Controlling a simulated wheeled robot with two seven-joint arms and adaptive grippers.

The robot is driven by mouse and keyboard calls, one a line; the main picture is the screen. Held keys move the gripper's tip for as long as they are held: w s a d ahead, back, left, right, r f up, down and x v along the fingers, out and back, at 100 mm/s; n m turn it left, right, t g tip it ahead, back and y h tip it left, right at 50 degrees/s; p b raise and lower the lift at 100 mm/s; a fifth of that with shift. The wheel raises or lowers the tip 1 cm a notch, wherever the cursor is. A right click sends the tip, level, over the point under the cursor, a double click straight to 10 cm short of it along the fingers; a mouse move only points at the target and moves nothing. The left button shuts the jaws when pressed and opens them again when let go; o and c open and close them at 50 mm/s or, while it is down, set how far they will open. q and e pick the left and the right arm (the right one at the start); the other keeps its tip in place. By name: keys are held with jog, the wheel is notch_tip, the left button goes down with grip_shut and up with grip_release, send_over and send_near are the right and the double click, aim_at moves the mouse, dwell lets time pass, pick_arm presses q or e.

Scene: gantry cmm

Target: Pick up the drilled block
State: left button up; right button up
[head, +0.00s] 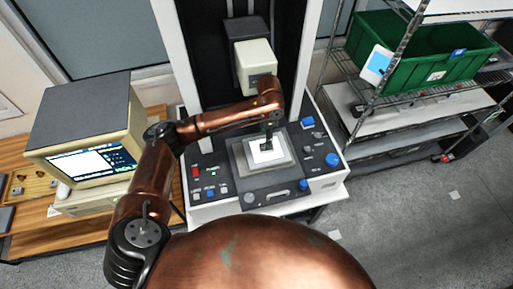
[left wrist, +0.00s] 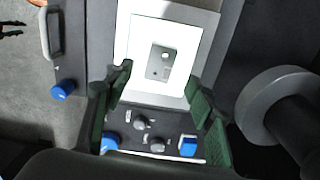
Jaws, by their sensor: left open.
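The drilled block (left wrist: 160,62) is a small grey plate-like piece with a few holes. It lies on a bright white plate (left wrist: 188,40) of the measuring machine, which also shows in the head view (head: 277,157). My left gripper (left wrist: 158,78) is open and empty. Its green-padded fingers stand apart just short of the block, towards the knob panel. In the head view my left gripper (head: 267,141) is over the white plate and hides the block.
The machine's probe head (head: 255,64) hangs behind my left arm. Blue knobs (head: 332,159) and a front handle (head: 280,193) surround the plate. A monitor (head: 90,160) stands on the left desk. A green bin (head: 415,50) sits on the right rack.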

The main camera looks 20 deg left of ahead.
pick_arm(q)
jog(key=shift+d+f, duration=0.2)
jog(key=shift+f, duration=0.75)
notch_tip(320, 180, down, 4)
jog(key=shift+w+a+f+p, duration=0.1)
jog(key=shift+f+p, duration=0.05)
jog(key=shift+p, duration=0.5)
jog(key=shift+f, duration=0.2)
jog(key=c, duration=1.2)
jog(key=shift+c, duration=0.6)
pick_arm(e)
jog(key=shift+w+d+r, duration=0.25)
jog(key=shift+d+r, duration=0.3)
jog(key=shift+r, duration=0.2)
pick_arm(q)
jog(key=shift+r, duration=0.1)
pick_arm(e)
jog(key=shift+d, duration=0.1)
